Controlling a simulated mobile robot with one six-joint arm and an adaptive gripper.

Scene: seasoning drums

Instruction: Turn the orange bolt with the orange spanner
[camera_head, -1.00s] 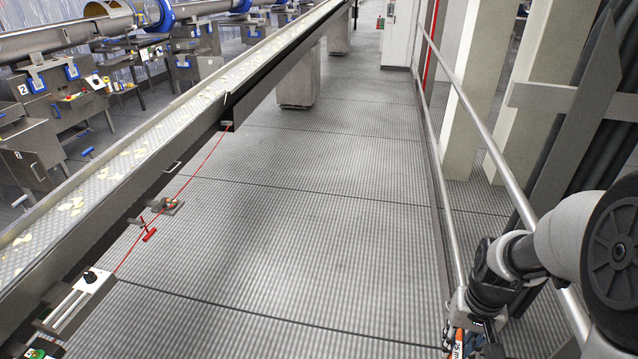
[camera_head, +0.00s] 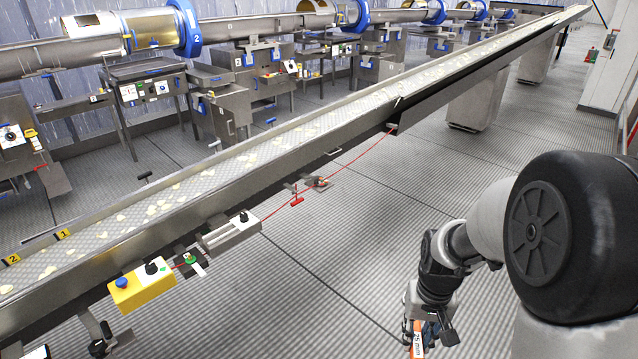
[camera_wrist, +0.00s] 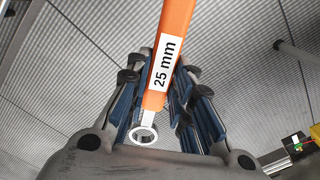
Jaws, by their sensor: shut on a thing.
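My gripper (camera_head: 430,328) is at the lower right of the head view, in the air over the grey floor, to the right of the conveyor. It is shut on an orange spanner (camera_head: 417,340). In the wrist view the spanner (camera_wrist: 173,40) runs up between the fingers of my gripper (camera_wrist: 165,105). It has a white "25 mm" label and a metal ring end (camera_wrist: 143,134) near the palm. Its other end is cut off by the frame's top edge. I cannot make out an orange bolt in either view.
A long conveyor (camera_head: 230,180) with pale chips crosses the head view, with a yellow button box (camera_head: 142,287) and a red pull cord (camera_head: 350,160) on its near side. Steel drums (camera_head: 90,38) with blue rings stand behind it. The floor (camera_head: 330,240) between conveyor and arm is clear.

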